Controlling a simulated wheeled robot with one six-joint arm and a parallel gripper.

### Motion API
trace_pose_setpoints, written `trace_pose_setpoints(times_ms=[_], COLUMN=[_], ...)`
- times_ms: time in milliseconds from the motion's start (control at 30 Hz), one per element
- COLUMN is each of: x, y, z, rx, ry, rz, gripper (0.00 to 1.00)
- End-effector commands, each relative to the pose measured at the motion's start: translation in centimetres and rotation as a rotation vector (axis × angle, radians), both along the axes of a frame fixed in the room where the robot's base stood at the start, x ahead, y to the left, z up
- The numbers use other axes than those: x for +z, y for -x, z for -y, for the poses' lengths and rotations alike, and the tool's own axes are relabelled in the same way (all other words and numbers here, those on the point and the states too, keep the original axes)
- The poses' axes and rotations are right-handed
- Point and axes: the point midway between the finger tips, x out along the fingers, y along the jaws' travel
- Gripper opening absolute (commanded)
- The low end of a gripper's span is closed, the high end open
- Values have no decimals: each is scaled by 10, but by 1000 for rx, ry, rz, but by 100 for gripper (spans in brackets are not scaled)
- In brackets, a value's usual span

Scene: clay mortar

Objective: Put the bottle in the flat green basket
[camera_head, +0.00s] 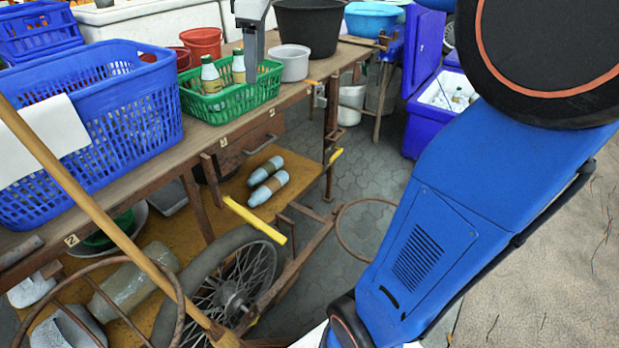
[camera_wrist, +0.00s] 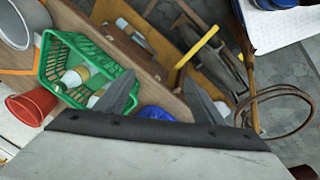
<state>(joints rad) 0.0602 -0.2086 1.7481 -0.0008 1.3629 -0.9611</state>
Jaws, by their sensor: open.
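The flat green basket (camera_head: 222,108) stands on the wooden table in the head view; it also shows at the left of the wrist view (camera_wrist: 52,58). A bottle in the basket also shows in the wrist view (camera_wrist: 75,76). My gripper (camera_wrist: 158,72) is open, with nothing visible between its fingers. In the head view my gripper (camera_head: 254,62) overlaps the basket's rear; its exact height is unclear.
A tall blue basket (camera_head: 120,115) stands left of the green one. A red pot (camera_head: 203,44), a pale bucket (camera_head: 290,64) and a black tub (camera_head: 308,30) stand close behind and right. Two grey-blue bottles (camera_head: 268,188) lie on the lower shelf.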

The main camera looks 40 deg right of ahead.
Motion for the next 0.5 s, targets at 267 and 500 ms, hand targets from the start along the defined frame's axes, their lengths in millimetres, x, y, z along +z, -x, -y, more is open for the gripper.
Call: trace_pose_setpoints(times_ms=[267,500], x=[-55,-116], y=[88,159], z=[-13,-22], rx=[-274,-509], ry=[-78,-160], rz=[60,109], gripper=[63,63])
